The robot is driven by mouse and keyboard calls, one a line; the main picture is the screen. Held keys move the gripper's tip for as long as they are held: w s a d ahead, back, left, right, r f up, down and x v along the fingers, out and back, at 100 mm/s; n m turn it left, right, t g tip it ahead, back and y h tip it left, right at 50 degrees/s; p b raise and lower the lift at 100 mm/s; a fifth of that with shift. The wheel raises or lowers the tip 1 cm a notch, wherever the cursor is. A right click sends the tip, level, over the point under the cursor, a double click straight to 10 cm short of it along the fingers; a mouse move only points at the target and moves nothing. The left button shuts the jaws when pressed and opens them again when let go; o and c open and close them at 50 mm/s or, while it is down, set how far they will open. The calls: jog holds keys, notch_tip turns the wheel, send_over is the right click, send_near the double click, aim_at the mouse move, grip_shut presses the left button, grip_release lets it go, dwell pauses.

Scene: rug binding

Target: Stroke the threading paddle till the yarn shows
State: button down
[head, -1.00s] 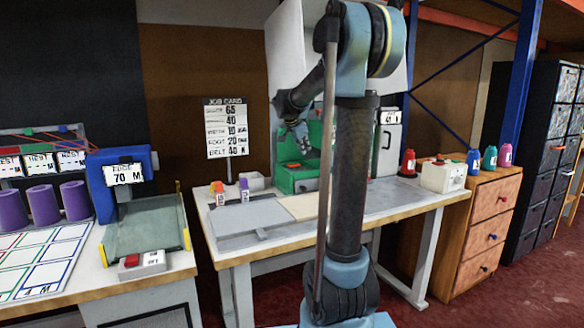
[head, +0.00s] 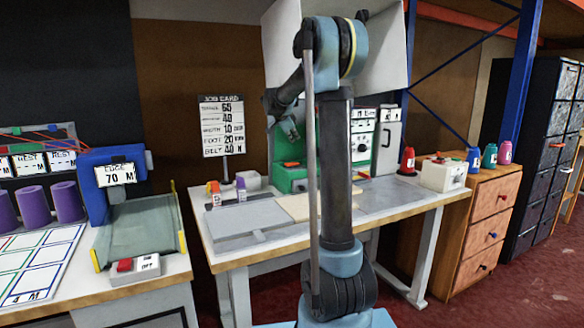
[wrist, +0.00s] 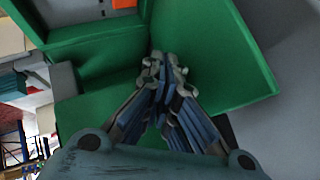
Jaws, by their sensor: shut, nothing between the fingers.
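The green machine (head: 290,180) stands at the back of the middle bench, partly hidden by my arm in the head view. In the wrist view, its green panels (wrist: 215,45) fill much of the picture around my gripper (wrist: 163,62). My gripper is shut and empty, its fingertips together in front of or against a green surface; I cannot tell whether they touch. An orange-red part (wrist: 124,3) shows at the top edge of the wrist view. I cannot make out a threading paddle or any yarn at the fingertips.
A job card (head: 222,125) stands at the back of the bench. A white box (head: 443,174) and a red cone (head: 407,160) are at the right. The bench front (head: 250,217) holds flat plates.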

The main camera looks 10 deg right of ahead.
send_over(294, 164)
notch_tip(294, 164, down, 8)
jog(key=shift+w+r, duration=0.15)
jog(key=shift+a+f, duration=0.1)
jog(key=shift+f, duration=0.35)
dwell(0.4)
jog(key=shift+f, duration=1.05)
dwell(2.1)
dwell(0.3)
jog(key=shift+r, duration=1.15)
jog(key=shift+r, duration=2.5)
